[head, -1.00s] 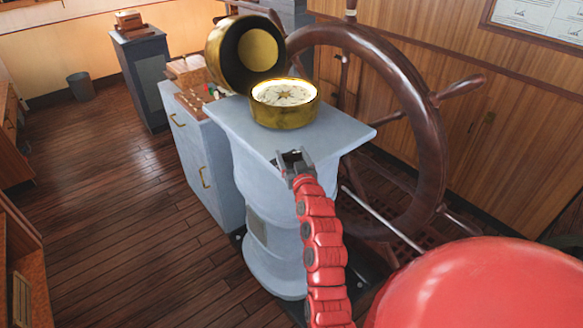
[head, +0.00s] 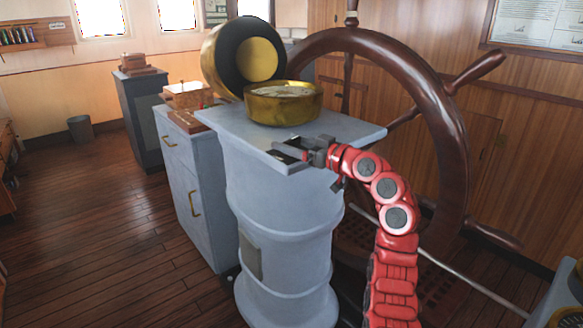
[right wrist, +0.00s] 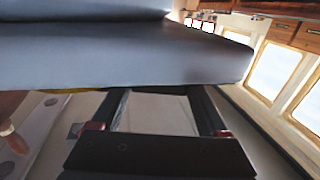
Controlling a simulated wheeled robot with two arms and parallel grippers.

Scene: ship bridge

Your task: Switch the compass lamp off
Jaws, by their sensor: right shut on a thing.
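The compass (head: 284,103) is a round brass bowl on the flat top of a pale grey pedestal (head: 280,205). Its round cover (head: 243,58), dark inside with a brass disc, stands tipped back behind it. The compass face is seen at a low angle and looks dull grey. My right gripper (head: 289,152) is at the front edge of the pedestal top, below the compass. In the right wrist view its dark fingers (right wrist: 160,112) reach past the grey slab (right wrist: 120,55), which hides their tips and what they hold. I cannot make out a lamp switch. My left gripper is not in view.
The large wooden steering wheel (head: 455,140) stands close behind and right of the pedestal. A grey cabinet (head: 190,185) with a wooden box (head: 193,95) on top stands to the left. The wooden floor (head: 100,235) at left is clear.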

